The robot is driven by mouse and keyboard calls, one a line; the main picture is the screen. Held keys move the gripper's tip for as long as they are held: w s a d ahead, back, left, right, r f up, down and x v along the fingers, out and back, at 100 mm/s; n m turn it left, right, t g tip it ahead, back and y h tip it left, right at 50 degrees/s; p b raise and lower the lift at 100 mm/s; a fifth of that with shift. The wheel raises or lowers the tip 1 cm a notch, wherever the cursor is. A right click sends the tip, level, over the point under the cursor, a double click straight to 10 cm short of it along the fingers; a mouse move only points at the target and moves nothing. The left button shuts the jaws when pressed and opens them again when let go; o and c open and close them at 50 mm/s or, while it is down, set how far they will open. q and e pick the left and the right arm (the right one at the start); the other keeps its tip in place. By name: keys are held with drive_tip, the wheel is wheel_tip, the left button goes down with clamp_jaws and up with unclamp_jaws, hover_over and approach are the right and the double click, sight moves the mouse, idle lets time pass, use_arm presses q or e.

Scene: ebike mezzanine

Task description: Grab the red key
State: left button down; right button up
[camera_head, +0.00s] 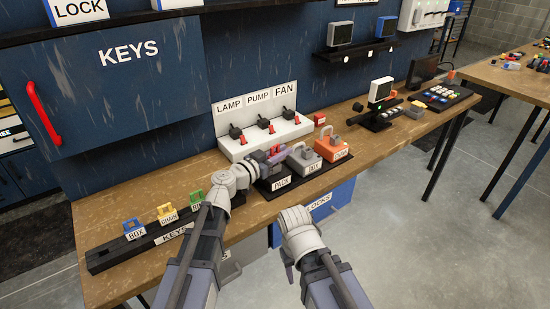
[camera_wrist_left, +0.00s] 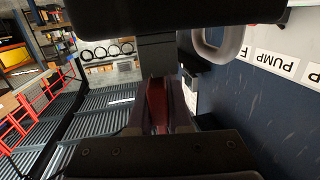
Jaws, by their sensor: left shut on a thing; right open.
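The red key shows as a small red piece (camera_head: 276,149) at the tip of my left gripper (camera_head: 273,157) in the head view. In the left wrist view the red key (camera_wrist_left: 157,103) sits between the two fingers, which are shut on it. My left gripper is beside the padlock marked PACK (camera_head: 280,183), partly in front of it. I cannot tell whether the key touches the lock. My right gripper (camera_head: 288,264) is open and empty, lower down in front of the bench.
A black key rack (camera_head: 104,257) holds blue, yellow and green keys at the left of the bench. A grey padlock (camera_head: 303,162) and an orange padlock (camera_head: 331,149) stand right of PACK. A white switch box (camera_head: 256,141) stands behind. Bare bench top (camera_head: 366,142) lies further right.

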use_arm(q)
drive_tip(key=shift+r, duration=0.1)
idle(0.3)
wheel_tip(320, 180, up, 10)
drive_tip(key=p, duration=1)
